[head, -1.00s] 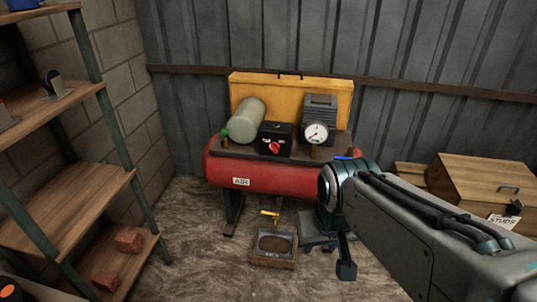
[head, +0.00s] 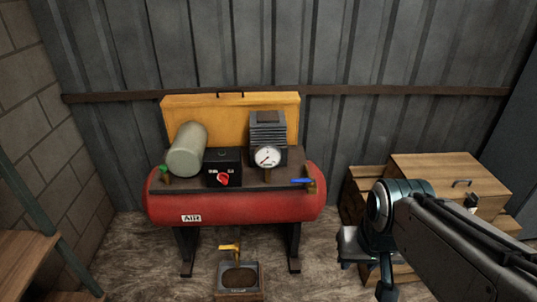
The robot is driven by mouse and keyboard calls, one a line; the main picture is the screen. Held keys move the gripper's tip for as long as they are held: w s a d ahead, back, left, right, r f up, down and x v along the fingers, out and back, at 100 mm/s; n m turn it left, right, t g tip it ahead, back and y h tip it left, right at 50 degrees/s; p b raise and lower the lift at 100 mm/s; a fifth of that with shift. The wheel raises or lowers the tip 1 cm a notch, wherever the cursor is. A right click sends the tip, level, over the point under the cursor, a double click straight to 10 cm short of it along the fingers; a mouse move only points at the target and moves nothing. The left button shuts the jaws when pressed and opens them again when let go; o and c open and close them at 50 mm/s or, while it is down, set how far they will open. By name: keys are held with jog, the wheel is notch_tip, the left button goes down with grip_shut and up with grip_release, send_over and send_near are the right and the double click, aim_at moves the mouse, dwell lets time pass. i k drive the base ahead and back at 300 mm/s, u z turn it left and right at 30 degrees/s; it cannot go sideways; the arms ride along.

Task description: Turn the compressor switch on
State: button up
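The compressor (head: 250,205) is a red horizontal tank marked AIR, on dark legs against the metal wall. On its top plate sits a black switch box (head: 222,160) with a red rotary knob (head: 223,179). The knob sits tilted; the small labels beside it are too small to read. My gripper (head: 372,272) hangs low at the right, apart from the compressor and to the right of its legs. It is partly cut by the bottom edge, and its fingers are too unclear to tell open from shut.
A white gauge (head: 267,157), a grey cylinder (head: 187,150) and a blue-handled valve (head: 302,181) are beside the switch box. A yellow-handled drain (head: 231,250) hangs above a tray (head: 240,294). A wooden chest (head: 450,175) stands right, shelves (head: 25,245) left.

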aim_at(223, 177)
jog(key=i, duration=1.25)
jog(key=u, duration=0.85)
